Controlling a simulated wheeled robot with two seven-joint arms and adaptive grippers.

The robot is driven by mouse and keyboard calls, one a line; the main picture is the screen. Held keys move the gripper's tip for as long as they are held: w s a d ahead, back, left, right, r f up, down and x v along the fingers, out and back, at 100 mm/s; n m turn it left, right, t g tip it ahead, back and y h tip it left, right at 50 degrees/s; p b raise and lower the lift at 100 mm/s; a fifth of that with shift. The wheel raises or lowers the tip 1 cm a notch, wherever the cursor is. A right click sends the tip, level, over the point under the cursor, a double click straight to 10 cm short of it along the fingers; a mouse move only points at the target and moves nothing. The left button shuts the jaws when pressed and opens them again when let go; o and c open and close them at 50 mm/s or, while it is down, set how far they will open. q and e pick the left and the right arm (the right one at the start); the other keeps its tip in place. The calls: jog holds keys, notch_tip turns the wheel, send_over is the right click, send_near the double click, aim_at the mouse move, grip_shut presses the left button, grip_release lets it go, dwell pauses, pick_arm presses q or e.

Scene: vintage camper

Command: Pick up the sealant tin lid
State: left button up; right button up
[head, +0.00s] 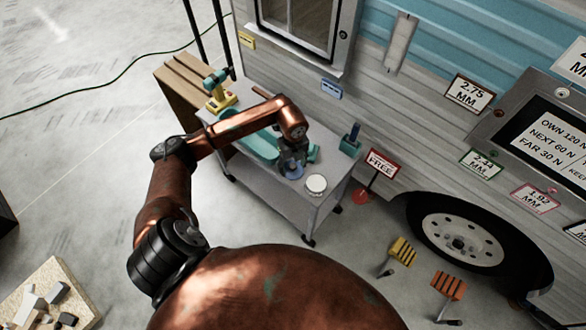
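A grey cart (324,205) stands beside the camper wall. On its top, near the front right corner, is a small white round thing with a pale rim (316,184). It may be the sealant tin or its lid; I cannot tell which. A small blue round thing (292,173) lies just left of it, directly under my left gripper (291,163). The gripper points down and partly covers the blue thing. Its fingers are too small and dark to show whether they are open or touching it. My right gripper is out of view.
A teal tool (262,145) lies on the cart behind my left gripper. A teal holder (351,140) stands at its right edge. A yellow-and-teal tool (219,92) is at its back left. A "FREE" sign (382,163) and a wheel (462,240) are to the right.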

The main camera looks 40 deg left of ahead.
pick_arm(q)
jog(key=shift+s, duration=0.1)
grip_shut()
dwell(0.3)
